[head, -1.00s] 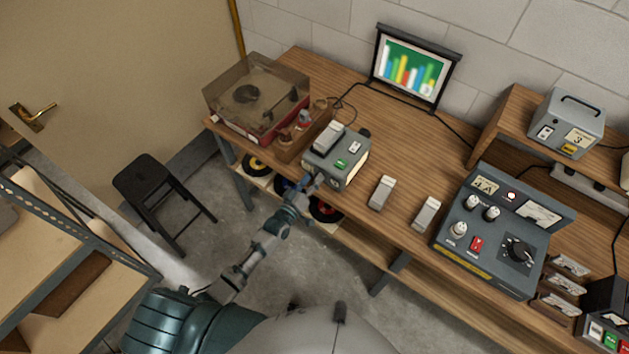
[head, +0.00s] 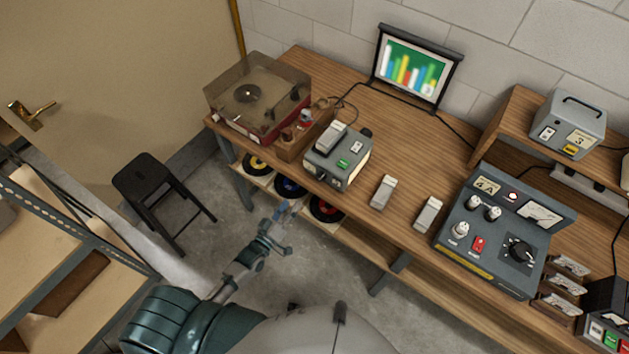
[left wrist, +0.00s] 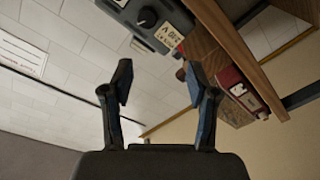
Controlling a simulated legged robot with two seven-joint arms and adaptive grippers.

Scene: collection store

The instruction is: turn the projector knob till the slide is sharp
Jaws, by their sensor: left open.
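The grey projector (head: 350,172) stands near the bench's front edge, with a green button on top. The screen (head: 411,68) behind it shows a slide of coloured bars with soft, blurred edges. My left gripper (head: 284,212) is in front of and below the projector, apart from it, over the floor side of the bench. In the left wrist view, my left gripper (left wrist: 160,85) is open and empty. Beyond its fingers, the projector's front (left wrist: 122,12) shows a dark round knob (left wrist: 147,17) beside a cream label. My right gripper is not in view.
A record player (head: 258,105) stands left of the projector. Two small grey devices (head: 383,191) and a control panel (head: 492,240) are to its right. Records (head: 325,210) lie on the shelf below. A black stool (head: 150,180) stands on the floor at left.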

